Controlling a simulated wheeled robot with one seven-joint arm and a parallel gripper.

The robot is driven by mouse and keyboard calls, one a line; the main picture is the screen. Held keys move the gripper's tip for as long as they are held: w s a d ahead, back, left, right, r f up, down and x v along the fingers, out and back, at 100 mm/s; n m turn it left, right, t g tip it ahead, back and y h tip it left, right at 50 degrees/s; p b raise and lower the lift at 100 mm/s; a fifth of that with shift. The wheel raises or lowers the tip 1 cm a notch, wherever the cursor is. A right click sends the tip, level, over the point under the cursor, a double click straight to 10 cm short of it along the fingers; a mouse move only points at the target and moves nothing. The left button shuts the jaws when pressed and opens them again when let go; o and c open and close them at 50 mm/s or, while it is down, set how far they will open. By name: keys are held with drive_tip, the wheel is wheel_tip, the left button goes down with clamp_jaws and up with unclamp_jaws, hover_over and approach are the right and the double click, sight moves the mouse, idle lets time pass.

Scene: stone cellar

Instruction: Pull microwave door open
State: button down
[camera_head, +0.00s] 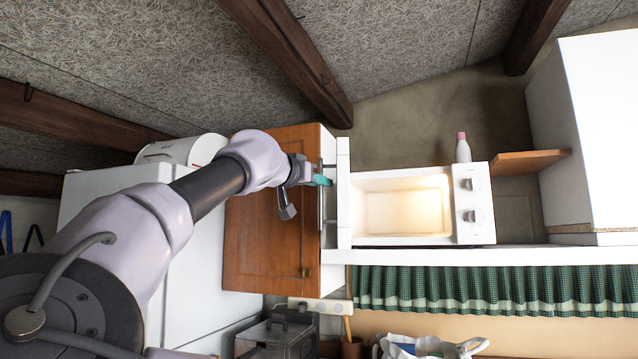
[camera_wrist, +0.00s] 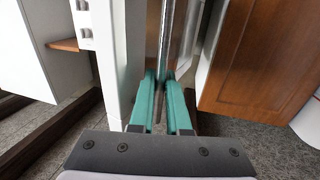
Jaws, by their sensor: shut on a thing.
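The white microwave (camera_head: 400,205) has its lit, empty-looking cavity exposed in the head view. Its door (camera_head: 344,195) stands swung wide open, seen nearly edge-on at the cavity's left side. A metal handle bar (camera_head: 320,210) runs along the door's outer face. My gripper (camera_head: 322,180) is at this handle, coming from the left. In the wrist view, the teal fingers of my gripper (camera_wrist: 163,78) are shut around the handle (camera_wrist: 166,40), beside the white door (camera_wrist: 126,50). The exact contact is partly hidden between the fingers.
A wooden cabinet door (camera_head: 270,230) hangs close to the left of the handle. A small bottle (camera_head: 462,148) stands behind the microwave. A wooden board (camera_head: 530,162) and a white cabinet (camera_head: 605,130) are to the right. A green checked curtain (camera_head: 480,288) hangs below the shelf.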

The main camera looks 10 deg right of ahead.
drive_tip(key=shift+w+a+m+g+h, duration=0.2)
drive_tip(key=shift+w+a+g+h, duration=0.05)
drive_tip(key=shift+a, duration=0.3)
drive_tip(key=shift+w+a+m+g+h, duration=0.2)
drive_tip(key=shift+w+a, duration=0.05)
drive_tip(key=shift+a, duration=0.3)
drive_tip(key=shift+w+a+m+g+h, duration=0.2)
drive_tip(key=shift+w+a+g+h, duration=0.05)
drive_tip(key=shift+a, duration=0.3)
drive_tip(key=c, duration=0.9)
unclamp_jaws()
drive_tip(key=v, duration=1)
drive_tip(key=shift+s+a, duration=0.25)
drive_tip(key=shift+a, duration=0.05)
